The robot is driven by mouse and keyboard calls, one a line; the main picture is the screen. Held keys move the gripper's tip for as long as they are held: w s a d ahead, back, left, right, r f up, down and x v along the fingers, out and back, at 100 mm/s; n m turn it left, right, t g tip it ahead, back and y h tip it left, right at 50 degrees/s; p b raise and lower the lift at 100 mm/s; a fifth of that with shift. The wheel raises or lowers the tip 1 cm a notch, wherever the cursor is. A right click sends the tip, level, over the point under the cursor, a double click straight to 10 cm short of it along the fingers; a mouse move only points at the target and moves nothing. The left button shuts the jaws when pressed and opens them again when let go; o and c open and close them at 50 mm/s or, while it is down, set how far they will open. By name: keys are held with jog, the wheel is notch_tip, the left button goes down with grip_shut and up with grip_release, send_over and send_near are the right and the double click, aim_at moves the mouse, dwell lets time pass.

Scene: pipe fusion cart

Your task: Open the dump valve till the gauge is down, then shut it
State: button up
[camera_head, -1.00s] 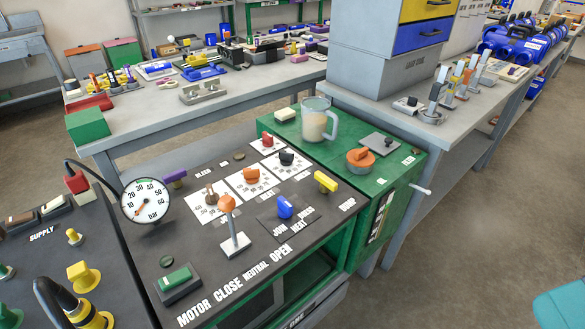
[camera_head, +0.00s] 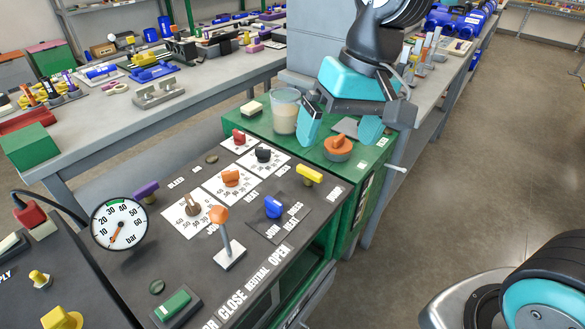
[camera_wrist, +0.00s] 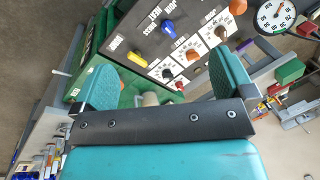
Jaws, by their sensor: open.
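The round white pressure gauge (camera_head: 119,223) stands at the left of the black panel; its orange needle points down and left, and I cannot read the exact value. It also shows in the wrist view (camera_wrist: 275,17). A yellow knob (camera_head: 310,174) sits at the panel's right rear edge and a purple knob (camera_head: 146,191) at its left; their small labels are too blurred for me to tell which is the dump valve. My gripper (camera_head: 340,126) is open and empty, above the green cart top behind the yellow knob. In the wrist view the yellow knob (camera_wrist: 137,58) shows between the open fingers.
An orange-topped lever (camera_head: 226,238), a blue knob (camera_head: 273,207) and several dials stand on the panel.

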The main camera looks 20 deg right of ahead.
jog(key=w+d+f+m+h, duration=0.1)
jog(key=w+f+m, duration=0.2)
jog(key=w+m, duration=0.55)
jog(key=m+h, duration=0.2)
jog(key=m, duration=0.1)
send_near(309, 170)
notch_tip(309, 170, down, 9)
jog(key=shift+w+d+f+p, duration=0.15)
jog(key=shift+f+p, duration=0.1)
jog(key=shift+p, duration=0.25)
jog(key=c, duration=0.8)
